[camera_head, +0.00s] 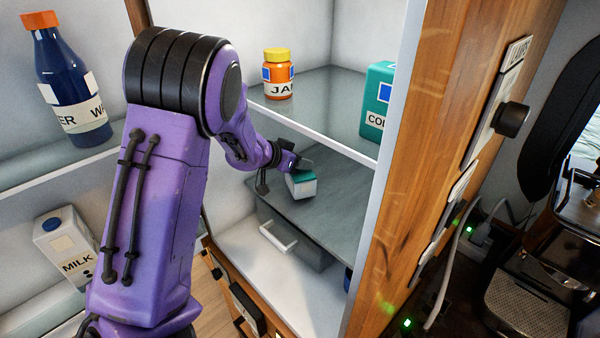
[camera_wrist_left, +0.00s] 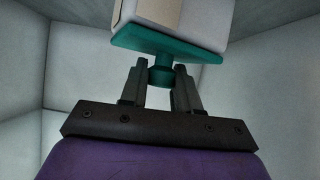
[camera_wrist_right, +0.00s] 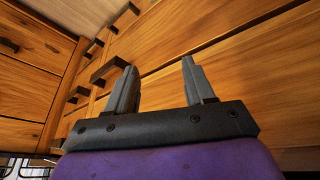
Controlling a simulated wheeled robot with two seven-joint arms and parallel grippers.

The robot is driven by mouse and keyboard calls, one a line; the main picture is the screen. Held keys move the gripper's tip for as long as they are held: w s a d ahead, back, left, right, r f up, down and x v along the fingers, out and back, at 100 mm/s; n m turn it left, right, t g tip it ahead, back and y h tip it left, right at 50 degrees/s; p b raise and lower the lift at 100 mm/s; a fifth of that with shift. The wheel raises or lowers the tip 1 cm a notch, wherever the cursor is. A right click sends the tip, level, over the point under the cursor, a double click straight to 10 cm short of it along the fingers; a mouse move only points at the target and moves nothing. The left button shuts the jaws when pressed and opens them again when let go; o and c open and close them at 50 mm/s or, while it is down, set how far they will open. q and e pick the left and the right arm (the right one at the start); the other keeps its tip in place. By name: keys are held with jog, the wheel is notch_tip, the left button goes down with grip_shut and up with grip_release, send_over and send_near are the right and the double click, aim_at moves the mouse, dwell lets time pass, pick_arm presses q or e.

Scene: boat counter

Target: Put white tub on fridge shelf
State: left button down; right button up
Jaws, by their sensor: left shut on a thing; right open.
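The white tub (camera_head: 302,187) with a teal lid is inside the fridge, over the grey lower shelf (camera_head: 345,200). I cannot tell whether its base touches that shelf. My left gripper (camera_head: 294,166) is shut on the lid's knob from above. In the left wrist view the fingers (camera_wrist_left: 160,76) pinch the teal knob, and the tub (camera_wrist_left: 190,14) shows beyond the lid. My right gripper (camera_wrist_right: 158,72) is open and empty in front of wooden drawers, out of the head view.
The upper shelf (camera_head: 325,130) holds an orange jar (camera_head: 278,78) and a teal box (camera_head: 378,100). A grey drawer with a white handle (camera_head: 279,237) lies below. A blue bottle (camera_head: 66,85) and milk carton (camera_head: 66,248) stand at left. A wooden wall (camera_head: 430,150) bounds the right.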

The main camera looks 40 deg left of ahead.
pick_arm(q)
jog(key=shift+w+f+b, duration=0.1)
jog(key=shift+f+b, duration=0.25)
jog(key=shift+f, duration=0.55)
jog(key=shift+r, duration=0.3)
jog(key=shift+f, duration=0.1)
jog(key=c, duration=0.8)
grip_release()
jog(key=shift+f, duration=0.1)
jog(key=shift+s+r, duration=0.25)
jog(key=shift+r, duration=0.05)
jog(key=v, duration=1.1)
jog(key=shift+s+r, duration=0.1)
jog(key=shift+s, duration=0.15)
